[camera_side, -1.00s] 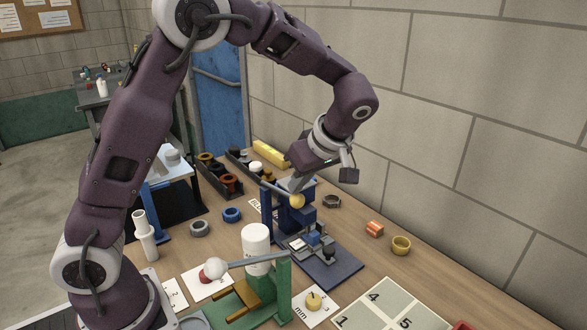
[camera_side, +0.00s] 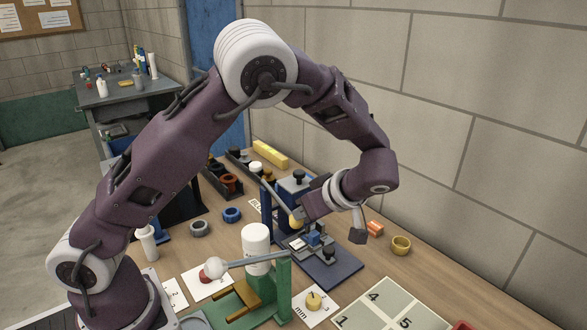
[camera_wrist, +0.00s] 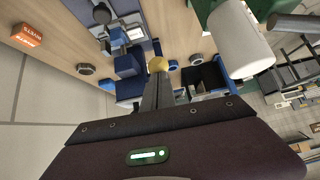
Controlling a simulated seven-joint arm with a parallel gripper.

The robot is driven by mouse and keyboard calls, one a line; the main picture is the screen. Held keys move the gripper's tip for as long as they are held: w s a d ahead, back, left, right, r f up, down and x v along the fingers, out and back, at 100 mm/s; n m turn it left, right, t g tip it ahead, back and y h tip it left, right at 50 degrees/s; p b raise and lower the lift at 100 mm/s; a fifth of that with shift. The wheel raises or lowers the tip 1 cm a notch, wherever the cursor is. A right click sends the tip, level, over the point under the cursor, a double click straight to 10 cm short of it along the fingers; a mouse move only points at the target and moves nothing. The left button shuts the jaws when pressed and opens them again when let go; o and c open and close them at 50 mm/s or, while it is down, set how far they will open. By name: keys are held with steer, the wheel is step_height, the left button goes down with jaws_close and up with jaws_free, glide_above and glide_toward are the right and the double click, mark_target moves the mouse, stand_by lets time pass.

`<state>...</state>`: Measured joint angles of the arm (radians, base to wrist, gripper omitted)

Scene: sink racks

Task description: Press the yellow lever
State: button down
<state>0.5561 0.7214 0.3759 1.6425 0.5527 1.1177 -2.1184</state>
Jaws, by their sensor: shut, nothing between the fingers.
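The yellow lever is a thin grey bar with a yellow ball knob (camera_side: 296,221) on the blue press (camera_side: 294,188). In the side view the bar slopes steeply down to the knob. My gripper (camera_wrist: 157,78) is shut and empty, its fingertips at the knob. The knob shows just beyond them in the wrist view (camera_wrist: 157,63). In the side view my wrist hides part of the press and most of the fingers. Contact looks likely, but I cannot tell it for sure.
A yellow ring (camera_side: 401,245) and an orange box (camera_side: 375,228) lie right of the blue press. A blue ring (camera_side: 232,215) and a grey ring (camera_side: 199,228) lie left. The wall is close behind.

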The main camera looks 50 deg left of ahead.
steer(key=shift+s+f, duration=0.1)
steer(key=shift+f, duration=0.1)
steer(key=a+r+v, duration=0.1)
steer(key=v, duration=1.2)
steer(key=shift+r, duration=0.3)
steer(key=s+a+r+m+t+h, duration=0.1)
steer(key=s+a+r+m+h, duration=0.25)
steer(key=s, duration=0.25)
steer(key=s+a+r+m+t+h, duration=0.1)
steer(key=s+a+r+m+h, duration=0.15)
steer(key=s+m, duration=0.3)
steer(key=s+d+f+m+t+h, duration=0.2)
steer(key=s+m+t, duration=0.2)
steer(key=s+m, duration=0.4)
steer(key=s, duration=0.3)
steer(key=shift+s+d+f+m+h, duration=0.15)
steer(key=shift+s+d+m+h, duration=0.2)
steer(key=shift+m+h, duration=0.05)
